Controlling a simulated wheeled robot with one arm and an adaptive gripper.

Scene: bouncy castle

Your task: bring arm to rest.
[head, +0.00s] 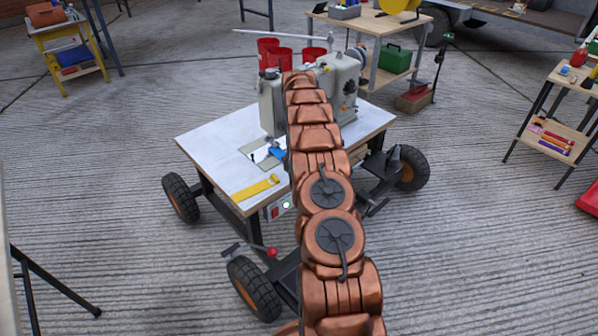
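My copper-coloured arm (316,138) stretches from the bottom of the head view up and away over a white-topped work table (215,137). Its far end is at a grey-white sewing machine (344,85) on that table. I cannot tell if the arm touches the machine. My gripper is hidden behind the arm's far links, so its fingers and anything in them do not show.
The table stands on wheels with black tyres (181,197). A yellow tool (256,187) and a blue item (277,150) lie on it. Red containers (280,58) show behind the machine. A wooden bench (375,24) stands behind.

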